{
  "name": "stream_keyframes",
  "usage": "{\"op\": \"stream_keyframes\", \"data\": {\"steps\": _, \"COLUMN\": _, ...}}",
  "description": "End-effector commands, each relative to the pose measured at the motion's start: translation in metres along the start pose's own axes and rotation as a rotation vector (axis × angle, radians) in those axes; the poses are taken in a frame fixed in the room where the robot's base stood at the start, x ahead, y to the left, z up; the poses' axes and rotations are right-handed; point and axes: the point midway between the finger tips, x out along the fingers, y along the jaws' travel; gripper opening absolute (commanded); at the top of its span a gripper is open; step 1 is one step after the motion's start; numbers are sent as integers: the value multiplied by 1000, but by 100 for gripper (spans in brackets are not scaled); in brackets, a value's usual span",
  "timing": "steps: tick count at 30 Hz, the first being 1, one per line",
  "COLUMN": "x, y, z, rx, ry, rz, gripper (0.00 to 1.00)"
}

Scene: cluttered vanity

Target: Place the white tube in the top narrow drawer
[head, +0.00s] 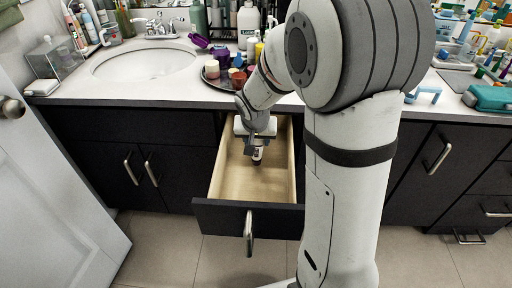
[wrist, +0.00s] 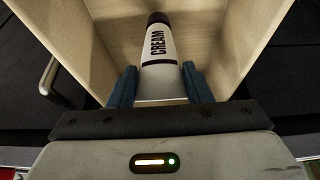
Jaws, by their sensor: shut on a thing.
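The white tube (wrist: 160,60), with a dark cap and the word CREAM, is between the fingers of my gripper (wrist: 158,88) in the wrist view. My gripper is shut on it. In the head view the tube (head: 258,153) hangs from my gripper (head: 257,140), dark cap down. Both are over or inside the open top narrow drawer (head: 235,184). The drawer is pulled out and its pale wooden inside looks otherwise empty. I cannot tell whether the cap touches the drawer floor.
The counter above holds a sink (head: 145,64), a dark round tray (head: 225,82) with several small jars, and many bottles. Closed dark cabinets flank the drawer. A white door (head: 60,190) stands at the left. My arm hides part of the right side.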

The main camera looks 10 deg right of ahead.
Motion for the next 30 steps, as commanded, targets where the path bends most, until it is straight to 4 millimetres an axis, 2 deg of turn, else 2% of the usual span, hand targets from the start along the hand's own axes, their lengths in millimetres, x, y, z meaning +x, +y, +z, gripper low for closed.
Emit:
{"op": "stream_keyframes", "data": {"steps": 1, "x": 10, "y": 0, "z": 5, "rx": -2, "ry": -3, "rz": 1, "gripper": 11}}
{"op": "stream_keyframes", "data": {"steps": 4, "x": 22, "y": 0, "z": 10, "rx": -2, "ry": -3, "rz": 1, "gripper": 11}}
{"op": "stream_keyframes", "data": {"steps": 16, "x": 26, "y": -1, "z": 11, "rx": -2, "ry": 0, "rz": -1, "gripper": 11}}
{"op": "stream_keyframes", "data": {"steps": 17, "x": 24, "y": -1, "z": 10, "rx": -2, "ry": 0, "rz": 0, "gripper": 47}}
{"op": "stream_keyframes", "data": {"steps": 24, "x": 24, "y": -1, "z": 10, "rx": -2, "ry": 0, "rz": -1, "gripper": 67}}
{"op": "stream_keyframes", "data": {"steps": 30, "x": 24, "y": -1, "z": 10, "rx": -3, "ry": 0, "rz": -1, "gripper": 67}}
